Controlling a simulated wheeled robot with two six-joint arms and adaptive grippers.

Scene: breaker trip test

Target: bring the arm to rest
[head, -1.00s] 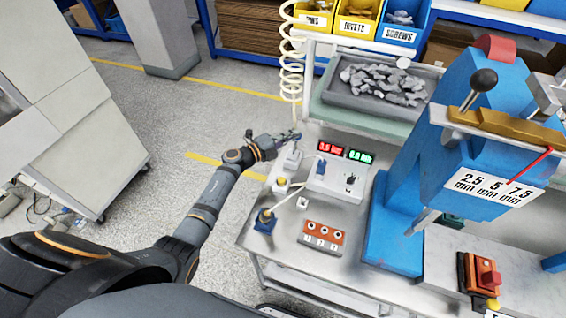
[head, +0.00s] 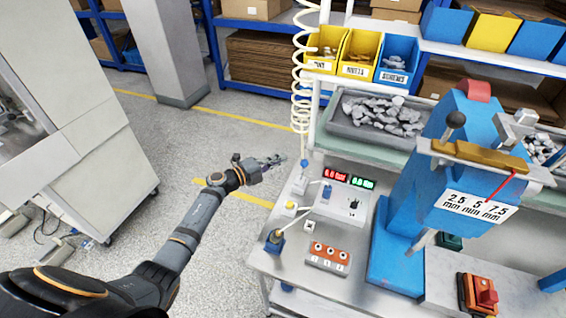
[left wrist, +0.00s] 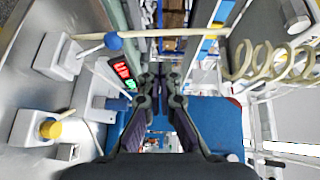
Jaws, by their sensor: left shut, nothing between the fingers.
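My left gripper (head: 276,161) is shut and empty. In the head view it is held out over the floor, just left of the workbench (head: 265,262) and close to its back left corner. In the left wrist view its fingers (left wrist: 160,85) point away from the camera, with nothing between them. Near it on the bench stand a grey power supply box (head: 341,202) with red and green displays, and small blocks with a blue knob (left wrist: 113,41) and a yellow knob (left wrist: 50,129). My right gripper is not in view.
A coiled cream hose (head: 302,85) hangs close to the left gripper. A blue press (head: 425,190) fills the bench's right side. An orange three-socket block (head: 328,256) lies at the front. A grey cabinet (head: 75,110) stands at left, with open floor (head: 190,155) between.

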